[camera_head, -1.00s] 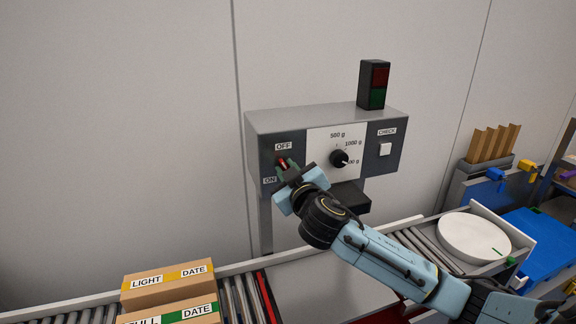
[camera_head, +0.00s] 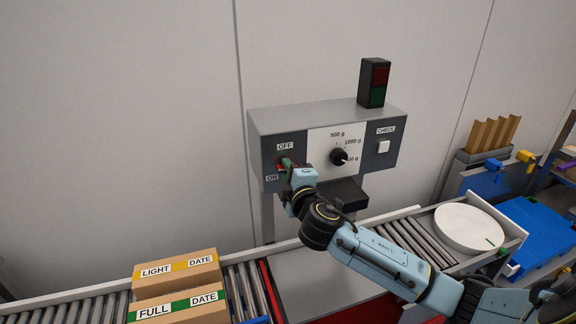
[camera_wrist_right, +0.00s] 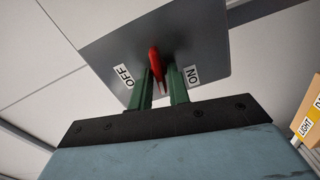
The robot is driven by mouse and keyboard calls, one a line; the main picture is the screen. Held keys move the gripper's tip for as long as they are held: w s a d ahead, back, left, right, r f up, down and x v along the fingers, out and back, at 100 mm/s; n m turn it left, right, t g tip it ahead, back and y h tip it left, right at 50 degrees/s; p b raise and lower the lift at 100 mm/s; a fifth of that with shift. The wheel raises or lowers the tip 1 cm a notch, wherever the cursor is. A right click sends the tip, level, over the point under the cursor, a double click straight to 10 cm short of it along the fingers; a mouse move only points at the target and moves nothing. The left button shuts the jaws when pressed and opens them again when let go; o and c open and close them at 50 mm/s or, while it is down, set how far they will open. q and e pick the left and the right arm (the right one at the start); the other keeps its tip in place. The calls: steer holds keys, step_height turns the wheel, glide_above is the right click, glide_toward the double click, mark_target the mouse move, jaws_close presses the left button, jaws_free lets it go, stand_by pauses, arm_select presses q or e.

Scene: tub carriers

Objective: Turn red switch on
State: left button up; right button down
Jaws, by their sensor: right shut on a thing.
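The red switch (camera_wrist_right: 157,66) is a small lever on the dark left part of the control box (camera_head: 268,124), between the OFF label (camera_head: 285,146) above and the ON label (camera_head: 272,178) below. My right gripper (camera_head: 286,164) is at the switch. In the right wrist view its green fingers (camera_wrist_right: 162,88) are on both sides of the red lever, shut on it. In the head view the fingers hide most of the lever, and its exact tilt is hard to tell. My left gripper is not in view.
A dial (camera_head: 338,157) and a white CHECK button (camera_head: 383,147) are on the same box, with a red-and-green lamp (camera_head: 373,83) on top. Labelled cartons (camera_head: 176,273) stand on the left conveyor. A white round tub (camera_head: 468,229) is on the right rollers.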

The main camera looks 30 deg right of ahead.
steer(key=shift+n+p, duration=0.45)
steer(key=shift+n, duration=0.55)
steer(key=shift+f, duration=0.1)
steer(key=c, duration=1.4)
jaws_free()
steer(key=shift+o, duration=0.2)
steer(key=shift+s, duration=0.1)
steer(key=b+v, duration=0.2)
steer(key=v, duration=1.1)
steer(key=shift+b, duration=0.4)
